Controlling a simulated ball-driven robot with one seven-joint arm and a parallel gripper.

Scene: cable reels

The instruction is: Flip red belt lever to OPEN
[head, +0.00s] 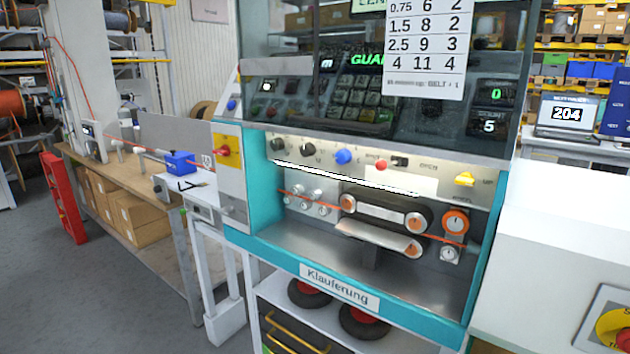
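A small red knob (381,165), which looks like the red belt lever, sits on the sloped grey panel of the teal machine, under the display. A small black part (399,161) is just right of it, and the word OPEN (428,167) is printed further right. The lettering left of the knob is too small to read surely. The knob's exact lever position cannot be told. Below it are the two dark belts (390,213) with orange-centred rollers, lying apart with a gap between them. My gripper is not in view.
On the same panel are a blue knob (343,156), black knobs (277,146) and a yellow lever (465,179) marked UP. A clear guard (300,60) covers the keypad above. A white cabinet (560,240) stands right, a workbench (110,170) left. Floor is open at lower left.

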